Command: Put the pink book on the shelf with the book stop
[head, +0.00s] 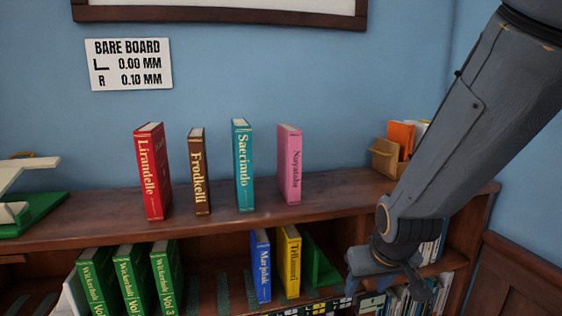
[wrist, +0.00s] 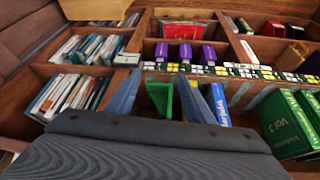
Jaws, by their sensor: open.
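The pink book (head: 289,165) stands upright on top of the bookcase in the head view, rightmost of the standing books there. The green book stop (head: 320,265) is on the shelf below, just right of a yellow book (head: 290,262) and a blue book (head: 261,266). My gripper (head: 385,280) is open and empty, low in front of the bookcase, right of the book stop and well below the pink book. In the wrist view its two fingers frame the book stop (wrist: 160,97); the right finger partly hides the yellow book. The pink book is not visible there.
Red (head: 149,172), brown (head: 200,172) and teal (head: 243,165) books stand left of the pink one. Several green volumes (head: 130,278) fill the lower shelf's left. A box with orange contents (head: 386,157) stands at the top's right end. The top's front strip is clear.

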